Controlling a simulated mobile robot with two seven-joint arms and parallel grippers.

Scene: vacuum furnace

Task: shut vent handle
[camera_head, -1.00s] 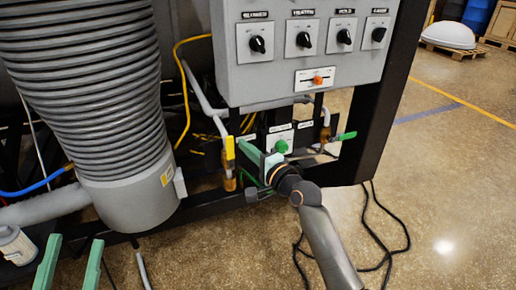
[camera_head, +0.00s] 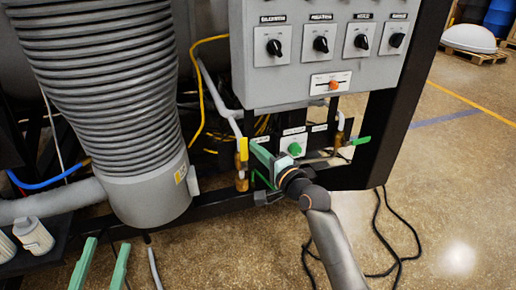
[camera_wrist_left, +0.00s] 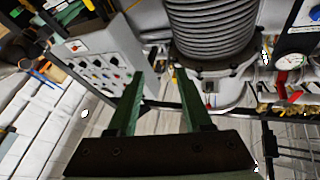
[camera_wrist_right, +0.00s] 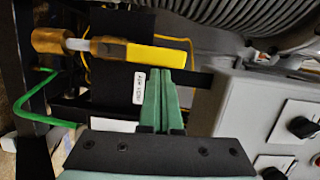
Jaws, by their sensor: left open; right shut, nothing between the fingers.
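A yellow valve handle (camera_head: 243,149) stands upright on a brass valve below the control panel. In the right wrist view the yellow handle (camera_wrist_right: 155,55) lies across the picture just beyond my fingertips. A green handle (camera_head: 360,140) is on another valve to the right. I cannot tell for sure which one is the vent handle. My right gripper (camera_head: 254,148) is shut and empty, just right of the yellow handle; its closed fingers (camera_wrist_right: 157,72) show in the right wrist view. Whether they touch the handle is unclear. My left gripper (camera_head: 106,244) is open and empty at the lower left.
A grey control panel (camera_head: 330,70) with several black knobs hangs above the valves. A ribbed grey hose (camera_head: 100,90) stands to the left. White bottles (camera_head: 33,236) stand at the lower left edge. Black cables lie on the floor at right, where the floor is otherwise open.

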